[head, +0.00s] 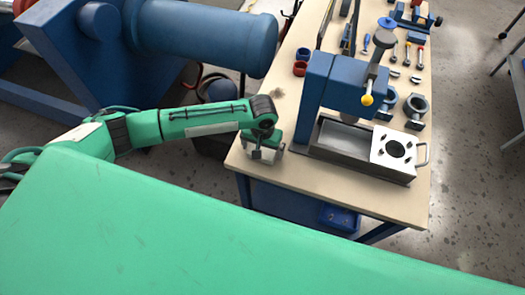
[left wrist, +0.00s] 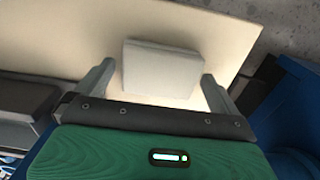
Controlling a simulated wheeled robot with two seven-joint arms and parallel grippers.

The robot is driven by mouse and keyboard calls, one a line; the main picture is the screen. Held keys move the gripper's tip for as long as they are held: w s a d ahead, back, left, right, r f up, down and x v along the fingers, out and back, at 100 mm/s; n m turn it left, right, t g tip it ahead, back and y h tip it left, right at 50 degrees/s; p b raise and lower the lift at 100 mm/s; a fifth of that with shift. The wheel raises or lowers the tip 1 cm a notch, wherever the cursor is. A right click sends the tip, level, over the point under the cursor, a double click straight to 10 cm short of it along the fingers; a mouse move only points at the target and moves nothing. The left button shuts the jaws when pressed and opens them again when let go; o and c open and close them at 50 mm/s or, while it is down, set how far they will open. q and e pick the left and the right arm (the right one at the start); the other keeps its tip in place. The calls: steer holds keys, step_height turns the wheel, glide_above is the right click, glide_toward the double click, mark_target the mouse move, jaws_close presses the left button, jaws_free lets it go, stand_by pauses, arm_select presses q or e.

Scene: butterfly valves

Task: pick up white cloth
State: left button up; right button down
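A white cloth (left wrist: 160,68), folded into a rounded block, lies on the pale tabletop near its edge in the left wrist view. My left gripper (head: 265,153) hangs over the near left corner of the workbench (head: 305,182) in the head view. In the left wrist view its two fingers stand apart, one at each side of the cloth, with visible gaps on both sides. The gripper is open and holds nothing. In the head view the cloth is mostly or wholly hidden by the gripper. My right gripper is not in view.
A blue press (head: 332,85) and a metal tray (head: 345,138) with a white flanged plate (head: 392,152) stand right of the gripper. Red cups (head: 301,62) and hand tools are farther back. A large blue machine (head: 200,40) stands left. The bench's front strip is clear.

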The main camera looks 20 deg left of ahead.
mark_target(263, 150)
arm_select(q)
steer(key=c, duration=0.8)
steer(key=shift+r, duration=0.1)
step_height(263, 150, up, 20)
steer(key=shift+f+b, duration=0.1)
steer(key=shift+b, duration=0.95)
